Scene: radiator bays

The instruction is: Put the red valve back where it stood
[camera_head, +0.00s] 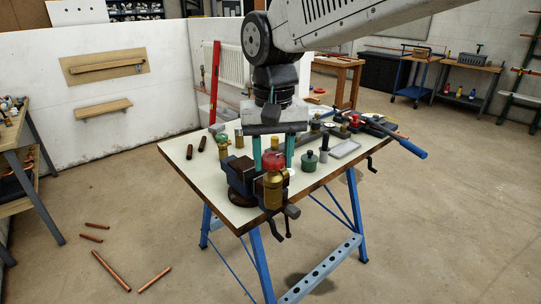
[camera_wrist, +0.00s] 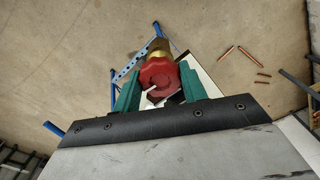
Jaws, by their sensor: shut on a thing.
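The red valve has a red knob (camera_head: 274,161) and a brass body (camera_head: 272,190); it shows upright at the near edge of the workbench top (camera_head: 216,177). My gripper (camera_head: 274,150) is shut on the red valve, with its two teal fingers on either side. In the wrist view the red knob (camera_wrist: 158,76) lies between the teal fingers (camera_wrist: 158,88), with brass beyond it. The dark vise (camera_head: 240,178) is right behind and left of the valve and partly hidden. I cannot tell whether the valve's bottom touches anything.
A dark green round item (camera_head: 309,160), a grey tray (camera_head: 345,149) and a blue-handled tool (camera_head: 400,139) are to the right. Copper pipes (camera_head: 154,280) lie on the floor, which is otherwise mostly clear.

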